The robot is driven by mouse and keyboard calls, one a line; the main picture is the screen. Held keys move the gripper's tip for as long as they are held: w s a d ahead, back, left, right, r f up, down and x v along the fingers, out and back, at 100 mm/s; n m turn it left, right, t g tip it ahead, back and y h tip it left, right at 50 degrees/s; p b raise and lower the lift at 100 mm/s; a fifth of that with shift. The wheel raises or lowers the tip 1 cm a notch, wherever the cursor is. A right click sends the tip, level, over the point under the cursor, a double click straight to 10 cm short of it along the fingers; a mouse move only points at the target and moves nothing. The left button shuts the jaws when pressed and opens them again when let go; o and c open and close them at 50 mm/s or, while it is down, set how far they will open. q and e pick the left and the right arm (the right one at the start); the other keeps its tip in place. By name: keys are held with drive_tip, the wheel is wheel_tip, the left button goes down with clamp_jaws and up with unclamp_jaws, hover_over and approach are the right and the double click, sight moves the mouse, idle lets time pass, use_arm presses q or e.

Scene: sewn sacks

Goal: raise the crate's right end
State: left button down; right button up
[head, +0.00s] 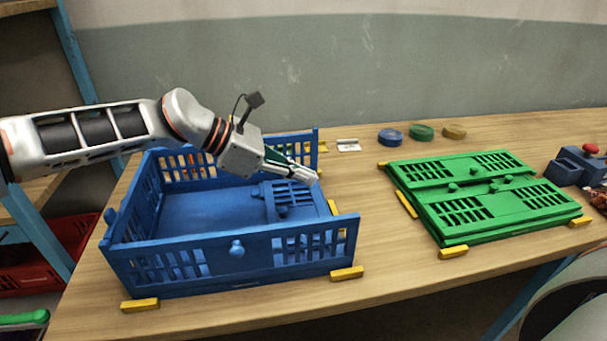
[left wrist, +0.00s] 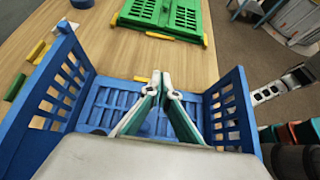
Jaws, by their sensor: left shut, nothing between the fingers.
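The blue crate (head: 195,212) stands on the table with its front, back and left walls upright. Its right end (head: 295,214) is a slatted panel folded down flat inside, low between the side walls. It also shows in the left wrist view (left wrist: 110,102). My left gripper (head: 314,179) reaches in from the left over the crate, with its fingertips shut and empty above the right end panel. In the left wrist view the fingertips (left wrist: 165,78) meet over the panel's outer edge. Whether they touch it, I cannot tell. My right gripper is not in view.
A folded green crate (head: 475,205) lies to the right. Yellow blocks (head: 347,273) sit at the corners of both crates. Blue, green and yellow discs (head: 421,132) and a white card (head: 348,145) lie behind. A blue device with a red knob (head: 578,168) stands far right. Table between the crates is clear.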

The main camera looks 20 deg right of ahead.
use_arm(q)
drive_tip(key=v, duration=1.2)
